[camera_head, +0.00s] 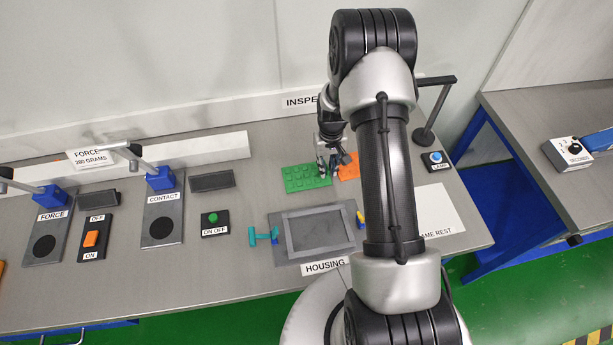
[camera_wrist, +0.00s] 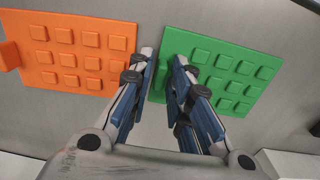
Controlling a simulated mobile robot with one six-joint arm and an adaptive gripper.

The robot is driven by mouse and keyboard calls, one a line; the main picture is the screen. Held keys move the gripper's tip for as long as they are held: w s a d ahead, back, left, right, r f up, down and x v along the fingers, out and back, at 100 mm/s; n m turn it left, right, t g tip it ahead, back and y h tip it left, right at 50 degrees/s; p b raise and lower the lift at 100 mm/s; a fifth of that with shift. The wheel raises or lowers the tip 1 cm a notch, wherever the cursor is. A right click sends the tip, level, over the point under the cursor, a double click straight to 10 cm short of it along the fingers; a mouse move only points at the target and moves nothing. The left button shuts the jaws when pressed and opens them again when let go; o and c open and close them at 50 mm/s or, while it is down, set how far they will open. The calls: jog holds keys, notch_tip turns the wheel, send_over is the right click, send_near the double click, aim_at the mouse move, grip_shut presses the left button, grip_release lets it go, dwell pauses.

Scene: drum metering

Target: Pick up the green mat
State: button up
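The green mat (camera_head: 306,178) lies flat on the grey bench, with rows of raised blocks on its top. In the wrist view the green mat (camera_wrist: 232,62) fills the upper right, with its left edge by my fingertips. My gripper (camera_head: 332,166) is at the mat's right end in the head view. In the wrist view my gripper (camera_wrist: 162,60) has its fingers partly apart, with the mat's edge and bare bench showing between them. The right finger overlaps the mat in view; I cannot tell whether it touches. The mat's lower left part is hidden behind that finger.
An orange mat (camera_wrist: 75,50) lies close beside the green one, left of my fingers in the wrist view. In the head view a framed housing panel (camera_head: 320,232) lies in front of the green mat. A green button box (camera_head: 213,223) stands to the left. Bare bench separates the mats.

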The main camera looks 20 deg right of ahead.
jog(key=shift+r, duration=0.1)
jog(key=shift+c, duration=0.3)
grip_shut()
